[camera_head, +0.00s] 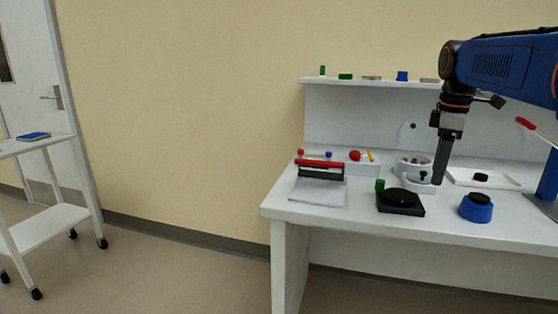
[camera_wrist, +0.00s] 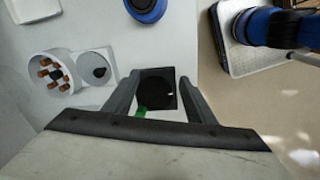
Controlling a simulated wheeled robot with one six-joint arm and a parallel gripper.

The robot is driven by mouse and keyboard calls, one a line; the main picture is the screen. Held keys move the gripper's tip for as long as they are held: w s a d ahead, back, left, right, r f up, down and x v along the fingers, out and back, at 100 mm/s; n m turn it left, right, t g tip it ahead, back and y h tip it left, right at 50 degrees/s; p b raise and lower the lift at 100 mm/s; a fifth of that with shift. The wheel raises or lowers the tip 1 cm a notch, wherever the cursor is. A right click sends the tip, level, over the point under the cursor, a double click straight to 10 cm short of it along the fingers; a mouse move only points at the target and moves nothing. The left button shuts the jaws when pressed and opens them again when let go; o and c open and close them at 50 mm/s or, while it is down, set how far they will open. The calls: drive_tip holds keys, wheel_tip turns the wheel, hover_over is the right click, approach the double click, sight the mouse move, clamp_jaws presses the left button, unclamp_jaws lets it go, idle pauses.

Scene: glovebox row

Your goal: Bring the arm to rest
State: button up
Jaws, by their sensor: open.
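My gripper (camera_head: 439,182) points straight down above the right part of the white bench, seen side-on in the head view. In the wrist view my gripper (camera_wrist: 160,88) has its two dark fingers apart, with nothing held between them. Below and between them shows the black square plate with a round disc (camera_wrist: 157,90), which also stands on the bench in the head view (camera_head: 401,203). My blue arm (camera_head: 500,62) reaches in from the right, bent at the elbow. How far the fingertips are above the bench is hard to tell.
A white holder with several small pieces (camera_head: 413,163) stands close behind the gripper. A green cylinder (camera_head: 380,185), a blue round base (camera_head: 476,209), a white tray (camera_head: 508,180) and a red-handled device (camera_head: 320,168) are nearby. A shelf (camera_head: 360,82) hangs behind.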

drive_tip(key=s+a+f+m+t, duration=0.1)
drive_tip(key=s+a+f+m, duration=0.2)
drive_tip(key=s+f, duration=0.4)
drive_tip(key=s+a+f+m+t, duration=0.1)
drive_tip(key=s+a+f+m, duration=0.3)
drive_tip(key=s+f, duration=0.4)
drive_tip(key=s+a+f+m+t, duration=0.1)
drive_tip(key=s+a+f+m, duration=0.3)
drive_tip(key=s+f, duration=0.4)
drive_tip(key=shift+s+m+t, duration=0.3)
drive_tip(key=shift+s+t, duration=0.1)
drive_tip(key=shift+s, duration=0.7)
drive_tip(key=shift+r, duration=0.1)
